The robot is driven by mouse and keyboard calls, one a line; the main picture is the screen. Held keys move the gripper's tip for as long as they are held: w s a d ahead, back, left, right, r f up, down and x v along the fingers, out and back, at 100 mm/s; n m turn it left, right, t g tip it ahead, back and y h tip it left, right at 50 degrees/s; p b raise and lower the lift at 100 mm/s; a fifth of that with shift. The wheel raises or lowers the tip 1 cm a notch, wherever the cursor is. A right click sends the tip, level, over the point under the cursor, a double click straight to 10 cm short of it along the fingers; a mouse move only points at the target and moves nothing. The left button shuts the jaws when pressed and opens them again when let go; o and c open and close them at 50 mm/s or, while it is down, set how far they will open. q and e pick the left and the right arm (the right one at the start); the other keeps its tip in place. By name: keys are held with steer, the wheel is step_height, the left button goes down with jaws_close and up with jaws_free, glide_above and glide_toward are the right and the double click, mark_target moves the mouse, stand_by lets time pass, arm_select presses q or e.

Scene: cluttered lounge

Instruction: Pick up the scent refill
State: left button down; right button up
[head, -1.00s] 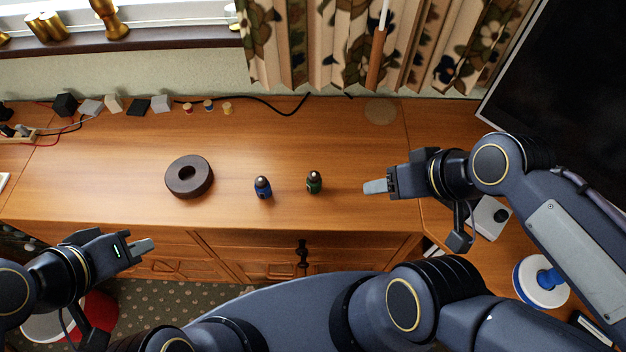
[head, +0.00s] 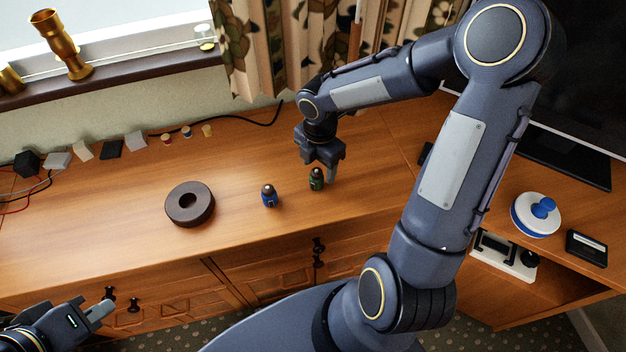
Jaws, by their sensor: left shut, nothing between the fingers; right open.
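Two small bottles with dark rounded caps stand upright on the wooden cabinet top: a green one (head: 316,181) and a blue one (head: 269,197) to its left. Either could be the scent refill; their labels are too small to read. My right gripper (head: 322,171) is open and points down at the green bottle. One finger shows just right of this bottle; the other is hard to make out, and I cannot tell whether either touches it. My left gripper (head: 101,311) is shut and empty, low at the left, in front of the cabinet.
A dark brown ring (head: 189,219) lies left of the bottles. Small blocks and spools line the back near the wall, with a black cable (head: 262,121). A blue-and-white round object (head: 535,222) and a black screen (head: 590,75) are at the right. The cabinet top's front left is clear.

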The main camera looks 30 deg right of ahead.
mark_target(317, 171)
steer(key=f, duration=0.5)
steer(key=shift+w+f, duration=0.35)
steer(key=shift+f, duration=0.05)
steer(key=c, duration=1.1)
steer(key=shift+c, duration=0.2)
steer(key=shift+r, duration=0.1)
